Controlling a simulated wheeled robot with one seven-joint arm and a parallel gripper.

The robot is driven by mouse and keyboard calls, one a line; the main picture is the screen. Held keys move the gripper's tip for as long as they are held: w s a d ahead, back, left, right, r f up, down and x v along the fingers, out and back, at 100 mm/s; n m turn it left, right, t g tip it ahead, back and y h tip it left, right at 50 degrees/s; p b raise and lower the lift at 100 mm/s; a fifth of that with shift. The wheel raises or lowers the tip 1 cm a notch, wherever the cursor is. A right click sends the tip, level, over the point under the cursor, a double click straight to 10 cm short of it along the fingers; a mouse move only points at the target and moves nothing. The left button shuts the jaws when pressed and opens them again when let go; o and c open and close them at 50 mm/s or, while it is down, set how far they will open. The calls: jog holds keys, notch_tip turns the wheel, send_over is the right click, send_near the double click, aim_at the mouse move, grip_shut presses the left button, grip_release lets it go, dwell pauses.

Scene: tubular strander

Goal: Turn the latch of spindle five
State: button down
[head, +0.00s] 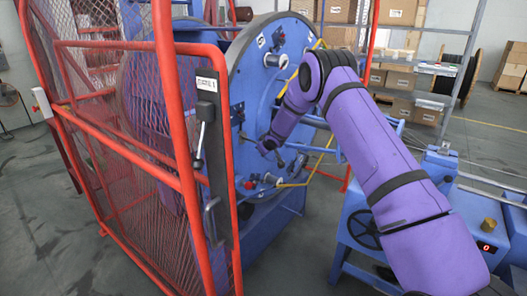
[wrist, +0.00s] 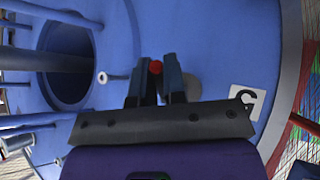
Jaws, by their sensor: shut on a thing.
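My gripper (wrist: 154,75) is shut on a small red-tipped latch (wrist: 156,67) on the face of the blue disc (wrist: 215,35). The red tip shows between the two dark fingers in the wrist view; the rest of the latch is hidden behind them. A white label (wrist: 247,102) with a black mark is just right of the fingers, turned sideways and hard to read. In the head view my gripper (head: 268,146) is at the face of the blue disc (head: 247,95), and the latch cannot be made out there.
A red mesh guard (head: 110,130) with an upright handle (head: 199,150) stands left of the disc. Other spindle fittings (head: 276,60) sit higher on the disc. In the wrist view a round opening (wrist: 68,65) and blue bars (wrist: 40,60) lie left of the fingers.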

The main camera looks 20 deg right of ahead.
jog(key=g+h, duration=0.1)
jog(key=g, duration=0.1)
jog(key=r+n+g+h, duration=0.1)
jog(key=g, duration=0.1)
jog(key=shift+s+r+h, duration=0.15)
jog(key=shift+s+h, duration=0.05)
jog(key=shift+h, duration=0.2)
jog(key=shift+s+d+r+n+g+h, duration=0.15)
jog(key=shift+g+h, duration=0.2)
jog(key=shift+g, duration=0.25)
jog(key=shift+w+d+r+n+g+h, duration=0.15)
jog(key=shift+g+h, duration=0.2)
jog(key=shift+g, duration=0.25)
jog(key=shift+s+a, duration=0.1)
jog(key=c, duration=1.2)
grip_release()
jog(key=shift+v, duration=5.35)
